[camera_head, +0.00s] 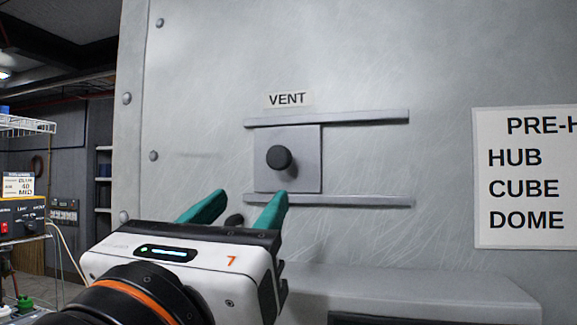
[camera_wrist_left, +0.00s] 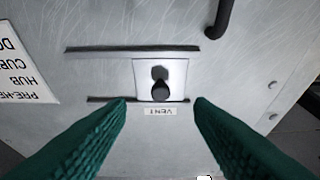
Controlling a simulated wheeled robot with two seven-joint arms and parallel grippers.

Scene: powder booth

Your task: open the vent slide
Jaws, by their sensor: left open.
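The vent slide is a square grey plate (camera_head: 306,175) with a round black knob (camera_head: 279,158), set between an upper rail (camera_head: 330,118) and a lower rail (camera_head: 340,200) under a VENT label (camera_head: 287,99). The plate sits at the left end of the rails. My left gripper (camera_head: 238,210) is open and empty, below and left of the knob in the head view. In the left wrist view, the slide plate (camera_wrist_left: 177,74) and knob (camera_wrist_left: 159,88) show upside down between the open fingers (camera_wrist_left: 160,110), apart from them. My right gripper is not in view.
A ledge (camera_head: 420,296) juts out below the slide. A sign (camera_head: 525,180) reading HUB, CUBE, DOME is on the panel at right. A dark curved handle (camera_wrist_left: 218,20) shows in the left wrist view. Shelving and a control box (camera_head: 20,222) stand at far left.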

